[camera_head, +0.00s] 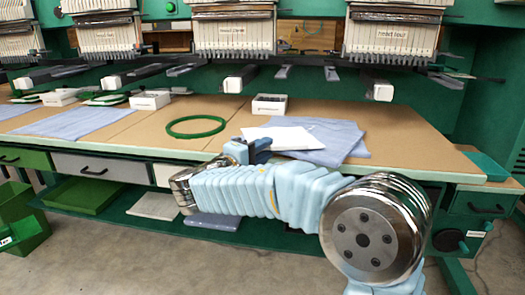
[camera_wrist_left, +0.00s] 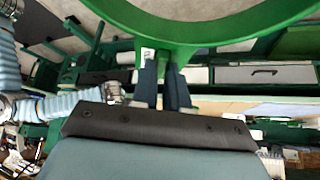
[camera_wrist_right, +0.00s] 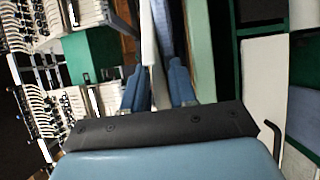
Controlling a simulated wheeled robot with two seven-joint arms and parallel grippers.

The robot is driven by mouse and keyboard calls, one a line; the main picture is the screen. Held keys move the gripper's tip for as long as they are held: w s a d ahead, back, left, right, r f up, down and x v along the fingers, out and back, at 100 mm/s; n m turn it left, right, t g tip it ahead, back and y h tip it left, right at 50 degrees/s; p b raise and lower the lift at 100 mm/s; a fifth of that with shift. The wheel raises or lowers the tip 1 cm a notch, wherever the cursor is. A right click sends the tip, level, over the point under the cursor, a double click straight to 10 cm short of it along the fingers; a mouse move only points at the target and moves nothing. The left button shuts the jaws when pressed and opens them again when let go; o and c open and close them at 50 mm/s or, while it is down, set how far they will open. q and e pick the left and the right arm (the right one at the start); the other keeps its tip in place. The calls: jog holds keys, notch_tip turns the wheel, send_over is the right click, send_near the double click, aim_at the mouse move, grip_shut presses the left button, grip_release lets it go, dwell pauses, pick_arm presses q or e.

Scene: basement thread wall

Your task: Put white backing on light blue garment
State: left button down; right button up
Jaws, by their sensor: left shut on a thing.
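The white backing (camera_head: 280,137) lies over part of the light blue garment (camera_head: 338,136) on the tabletop, towards its left side. My right gripper (camera_head: 264,145) is at the near left edge of the backing. In the right wrist view its fingers (camera_wrist_right: 156,92) stand apart, with a white strip, seemingly the backing's edge, between them. My left gripper is outside the head view. In the left wrist view it (camera_wrist_left: 164,90) is shut on a green hoop (camera_wrist_left: 200,35). Another green hoop (camera_head: 195,127) lies flat on the table left of the backing.
A small white box (camera_head: 269,105) stands behind the backing. Several embroidery heads (camera_head: 233,38) hang above the table's back. Another light blue garment (camera_head: 66,122) lies at the left. Drawers (camera_head: 104,165) line the front edge. The table (camera_head: 418,150) is clear right of the garment.

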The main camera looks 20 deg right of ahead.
jog(key=shift+r+p, duration=0.55)
jog(key=b+v, duration=0.1)
jog(key=v, duration=1.1)
jog(key=shift+f, duration=0.1)
notch_tip(320, 180, down, 29)
jog(key=d+n+g+y, duration=0.2)
jog(key=n+g+y, duration=0.3)
jog(key=y, duration=0.2)
jog(key=s+a+f+m+g+y, duration=0.1)
jog(key=s+f+m+y, duration=0.3)
jog(key=f, duration=0.5)
jog(key=s+a+f+m+g+y, duration=0.1)
jog(key=s+f+m+y, duration=0.3)
jog(key=s+f, duration=0.5)
jog(key=s+a+f+m+g+y, duration=0.1)
jog(key=s+f+m+y, duration=0.3)
jog(key=f, duration=0.6)
jog(key=shift+s+a+f+m+y, duration=0.15)
jog(key=shift+s+f+m, duration=0.1)
jog(key=shift+s, duration=0.35)
jog(key=shift+s+d+f+m+y, duration=0.15)
jog(key=shift+s+m, duration=0.1)
jog(key=shift+s, duration=0.35)
